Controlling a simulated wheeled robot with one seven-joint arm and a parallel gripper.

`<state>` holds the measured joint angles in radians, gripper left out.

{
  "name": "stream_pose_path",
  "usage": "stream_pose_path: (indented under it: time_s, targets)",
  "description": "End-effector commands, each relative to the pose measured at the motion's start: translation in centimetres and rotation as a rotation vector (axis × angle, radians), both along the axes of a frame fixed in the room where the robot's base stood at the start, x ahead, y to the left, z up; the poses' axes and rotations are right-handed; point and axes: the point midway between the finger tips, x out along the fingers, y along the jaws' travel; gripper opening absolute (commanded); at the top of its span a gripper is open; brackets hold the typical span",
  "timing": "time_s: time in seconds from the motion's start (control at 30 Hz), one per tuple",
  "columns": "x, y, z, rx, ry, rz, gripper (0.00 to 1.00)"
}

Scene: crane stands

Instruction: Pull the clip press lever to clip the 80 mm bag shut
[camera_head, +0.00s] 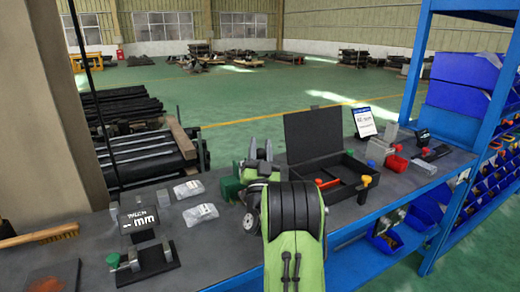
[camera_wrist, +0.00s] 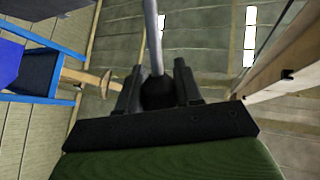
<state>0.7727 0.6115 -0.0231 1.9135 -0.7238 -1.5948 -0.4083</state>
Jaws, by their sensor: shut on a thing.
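In the wrist view, my gripper (camera_wrist: 158,80) is shut with its two dark fingers on either side of a dark round knob (camera_wrist: 158,94). A thin grey lever rod (camera_wrist: 152,35) runs from the knob to the top edge of the picture. In the head view, my gripper (camera_head: 260,152) is small, beyond my green arm, beside a dark green block (camera_head: 231,188) on the bench. The lever and most of the press cannot be made out there. Two clear bags, one at the back (camera_head: 187,189) and one in front (camera_head: 200,213), lie flat left of the block.
A sign (camera_head: 140,221) ending in "mm" and a small black-based fixture (camera_head: 147,264) stand at the left. A brush (camera_head: 40,236) lies far left. Right of my arm is an open black case (camera_head: 312,135) with a red-orange tool.

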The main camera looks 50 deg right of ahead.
Motion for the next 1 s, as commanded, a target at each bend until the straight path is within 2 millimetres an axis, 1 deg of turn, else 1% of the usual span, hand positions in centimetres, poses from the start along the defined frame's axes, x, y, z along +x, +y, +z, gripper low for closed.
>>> stream_pose_path:
  time_s: [0.17, 0.2, 0.27, 0.3, 0.33, 0.57, 0.67, 0.77, 0.9, 1.0]
  targets:
    - [-0.3, -0.1, 0.3, -0.005, -0.005, -0.007, 0.0]
    - [-0.3, -0.1, 0.3, -0.005, -0.006, -0.008, 0.41]
    - [-0.2, -0.1, 0.2, -0.005, -0.005, -0.007, 0.5]
    - [-0.2, -0.1, 0.2, -0.004, -0.004, -0.006, 0.56]
    - [-0.2, -0.1, 0.2, -0.004, -0.004, -0.006, 0.57]
    - [-0.1, 0.0, 0.1, -0.002, -0.002, -0.002, 0.57]
    - [-0.3, 0.3, -0.4, -0.002, -0.001, -0.001, 0.57]
    - [-1.1, 1.3, -1.7, -0.003, 0.002, 0.0, 0.57]
    - [-3.2, 3.5, -4.0, -0.001, 0.003, 0.001, 0.57]
    - [-4.7, 4.9, -5.2, 0.003, 0.004, -0.003, 0.57]
